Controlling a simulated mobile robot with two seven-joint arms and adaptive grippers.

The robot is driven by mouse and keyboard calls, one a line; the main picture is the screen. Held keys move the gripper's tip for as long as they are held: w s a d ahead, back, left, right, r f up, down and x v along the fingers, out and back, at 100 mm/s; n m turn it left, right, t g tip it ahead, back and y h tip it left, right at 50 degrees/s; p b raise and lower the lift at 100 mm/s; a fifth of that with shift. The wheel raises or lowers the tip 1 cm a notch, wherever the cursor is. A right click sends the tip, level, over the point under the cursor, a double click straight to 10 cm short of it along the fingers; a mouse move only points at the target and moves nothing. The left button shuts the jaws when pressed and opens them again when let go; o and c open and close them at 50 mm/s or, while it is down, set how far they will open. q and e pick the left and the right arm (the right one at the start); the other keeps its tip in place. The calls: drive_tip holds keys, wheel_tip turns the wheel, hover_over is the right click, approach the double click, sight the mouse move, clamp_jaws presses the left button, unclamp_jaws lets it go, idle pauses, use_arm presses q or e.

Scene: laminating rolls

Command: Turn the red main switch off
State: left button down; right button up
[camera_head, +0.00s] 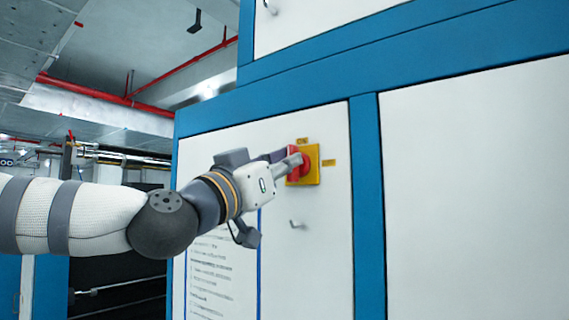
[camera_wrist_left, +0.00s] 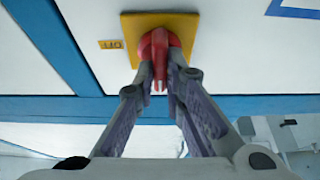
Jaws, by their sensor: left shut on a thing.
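The red main switch (camera_head: 305,162) sits on a yellow square plate (camera_head: 315,176) on a white cabinet door. A small ON label is above the plate, and another small yellow label is at its right. In the left wrist view the red switch (camera_wrist_left: 159,48) and yellow plate (camera_wrist_left: 183,22) are at the top centre. My left gripper (camera_head: 289,163) reaches in from the left and is shut on the switch's red handle; its fingers (camera_wrist_left: 160,80) lie on both sides of the handle. My right gripper is not in view.
The white door (camera_head: 325,230) has a small metal handle (camera_head: 297,224) below the switch and a printed text sheet (camera_head: 222,275) at lower left. Blue frame strips (camera_head: 367,200) border the panels. Open room with red pipes (camera_head: 100,88) lies at the left.

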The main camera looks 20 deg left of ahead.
use_arm(q)
drive_tip(key=shift+m, duration=0.5)
drive_tip(key=shift+a+r+m+g+h+b, duration=0.15)
drive_tip(key=shift+m+g+h, duration=0.85)
drive_tip(key=shift+m, duration=2.55)
drive_tip(key=shift+d+f+m+g+h+b, duration=0.1)
drive_tip(key=shift+m+g+h, duration=0.35)
drive_tip(key=shift+m+g, duration=2.15)
drive_tip(key=shift+a+r+m+g+h+b, duration=0.15)
drive_tip(key=shift+m+h, duration=0.6)
drive_tip(key=shift+m, duration=3.8)
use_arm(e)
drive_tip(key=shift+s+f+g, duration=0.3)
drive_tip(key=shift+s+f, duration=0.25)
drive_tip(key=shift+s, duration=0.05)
use_arm(q)
drive_tip(key=shift+f, duration=0.1)
drive_tip(key=c, duration=1.7)
unclamp_jaws()
drive_tip(key=shift+d, duration=0.1)
drive_tip(key=shift+o, duration=0.2)
drive_tip(key=v, duration=1.2)
drive_tip(key=shift+w, duration=0.1)
